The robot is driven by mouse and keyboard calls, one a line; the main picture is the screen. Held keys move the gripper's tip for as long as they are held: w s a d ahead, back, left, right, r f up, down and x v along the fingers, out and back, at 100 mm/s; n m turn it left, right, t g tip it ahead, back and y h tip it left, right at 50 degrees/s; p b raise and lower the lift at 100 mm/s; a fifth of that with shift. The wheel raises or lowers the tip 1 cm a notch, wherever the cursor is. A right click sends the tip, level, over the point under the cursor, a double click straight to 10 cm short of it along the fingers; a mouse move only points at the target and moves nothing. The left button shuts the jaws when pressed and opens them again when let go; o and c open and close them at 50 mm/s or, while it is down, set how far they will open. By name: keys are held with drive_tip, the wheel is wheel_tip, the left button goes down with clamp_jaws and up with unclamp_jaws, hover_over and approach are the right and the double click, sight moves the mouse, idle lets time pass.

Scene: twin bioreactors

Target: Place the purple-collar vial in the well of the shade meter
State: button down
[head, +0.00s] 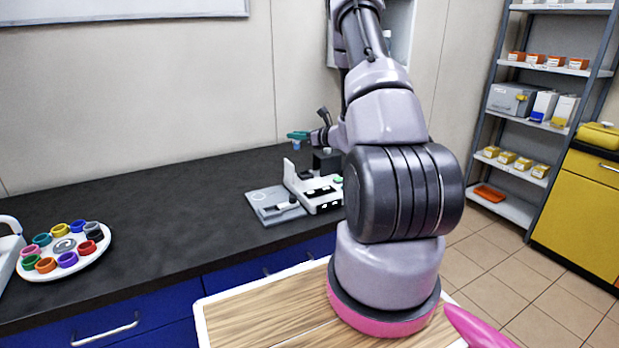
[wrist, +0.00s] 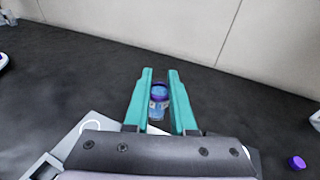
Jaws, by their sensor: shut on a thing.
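My gripper (head: 297,135) has teal fingers and is held above the back of the dark counter. In the wrist view its fingers (wrist: 160,100) are shut on the vial (wrist: 158,93), a small clear vial with a purple collar and blue contents. The vial's blue lower part (head: 296,146) hangs just under the fingers in the head view. A white device (head: 318,193) with dark parts and a flat grey plate stands on the counter below and in front of the gripper; it appears to be the shade meter. I cannot make out its well.
A round white tray (head: 97,254) with several coloured rings sits at the left of the counter (head: 170,210). In the wrist view a small purple cap (wrist: 297,162) lies on the counter at right. The counter between tray and device is clear. A wall stands behind.

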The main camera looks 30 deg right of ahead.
drive_tip(key=shift+d+f, duration=0.5)
drive_tip(key=shift+f, duration=1.4)
drive_tip(key=shift+d+f, duration=0.55)
drive_tip(key=shift+f, duration=1.3)
drive_tip(key=shift+d+f, duration=0.5)
drive_tip(key=shift+f, duration=1.4)
drive_tip(key=shift+f, duration=0.1)
drive_tip(key=c, duration=1)
unclamp_jaws()
drive_tip(key=shift+w, duration=0.1)
drive_tip(key=shift+c, duration=0.2)
